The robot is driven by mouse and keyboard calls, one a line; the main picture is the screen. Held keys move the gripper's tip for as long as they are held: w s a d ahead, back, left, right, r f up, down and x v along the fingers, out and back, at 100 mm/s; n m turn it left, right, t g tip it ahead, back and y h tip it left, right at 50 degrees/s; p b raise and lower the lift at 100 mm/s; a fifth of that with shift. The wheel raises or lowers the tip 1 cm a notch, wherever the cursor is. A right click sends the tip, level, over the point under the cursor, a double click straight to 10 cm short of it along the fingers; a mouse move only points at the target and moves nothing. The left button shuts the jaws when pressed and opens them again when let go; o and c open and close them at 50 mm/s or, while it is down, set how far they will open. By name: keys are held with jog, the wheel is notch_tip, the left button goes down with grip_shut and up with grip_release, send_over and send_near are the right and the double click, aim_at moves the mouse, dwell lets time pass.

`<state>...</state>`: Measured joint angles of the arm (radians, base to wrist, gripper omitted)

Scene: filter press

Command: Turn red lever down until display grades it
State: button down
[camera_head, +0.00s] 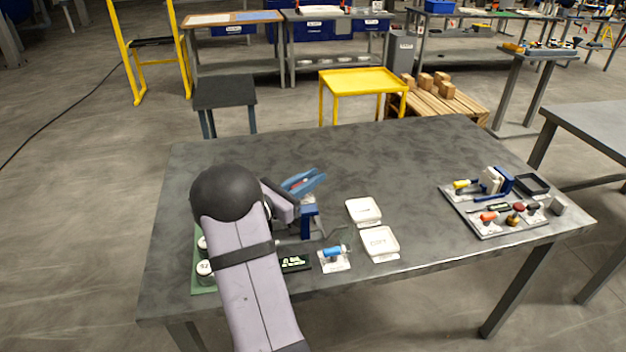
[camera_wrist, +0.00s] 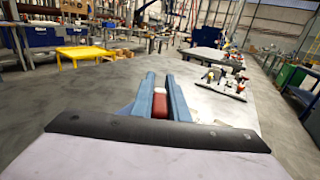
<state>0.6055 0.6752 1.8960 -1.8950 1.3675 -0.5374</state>
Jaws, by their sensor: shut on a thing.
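My gripper (camera_head: 309,180) is over the left half of the dark table, with its blue fingers pointing right and away. In the wrist view my gripper (camera_wrist: 161,78) has both fingers closed around the red lever (camera_wrist: 160,106), which has a pale part at its far end. In the head view only a little red shows between the fingers. A blue upright (camera_head: 309,222) of the press stands just below them. The small dark display (camera_head: 296,264) with green text lies in front; its text is too small to read. My arm hides much of the press.
Two white trays (camera_head: 380,244) lie right of the press. A small white block with a blue handle (camera_head: 335,252) sits beside the display. Pots (camera_head: 204,268) stand on a green mat at the left. A board of fixtures (camera_head: 500,208) is at the right; the table between is clear.

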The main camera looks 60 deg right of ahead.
jog(key=shift+w+n+t, duration=0.1)
jog(key=shift+n+t, duration=0.4)
jog(key=shift+t, duration=0.2)
jog(key=shift+w, duration=0.1)
jog(key=c, duration=1.7)
grip_release()
jog(key=shift+a, duration=0.1)
jog(key=shift+w+a+b, duration=0.25)
jog(key=shift+a+b, duration=0.1)
jog(key=shift+a, duration=1.4)
jog(key=shift+w+a+b, duration=0.2)
jog(key=shift+a+b, duration=0.15)
jog(key=shift+a, duration=1.4)
